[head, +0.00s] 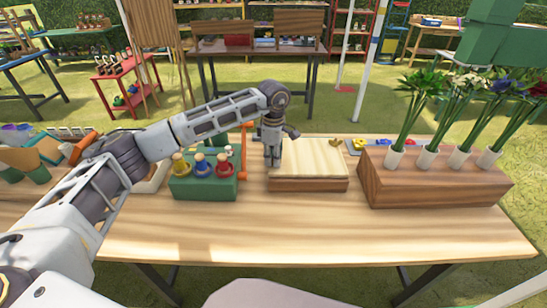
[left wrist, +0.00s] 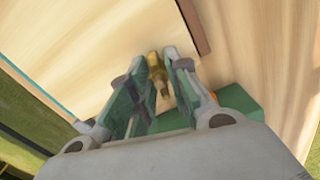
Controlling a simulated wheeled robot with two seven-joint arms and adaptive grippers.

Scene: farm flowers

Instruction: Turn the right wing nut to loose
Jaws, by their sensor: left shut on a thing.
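A wooden press (head: 312,178) with a pale top board lies in the middle of the table. A gold wing nut (head: 335,143) shows at its far right edge. My left gripper (head: 272,163) points down at the press's left side, away from that right wing nut. In the left wrist view, the left gripper (left wrist: 160,68) is shut on a second gold wing nut (left wrist: 155,66) at the board's edge; the fingers partly hide it. In the head view the gripper hides this left wing nut. My right gripper is not in view.
Right is a brown wooden block (head: 430,186) holding several flower bunches. The table's (head: 310,235) front strip is clear.

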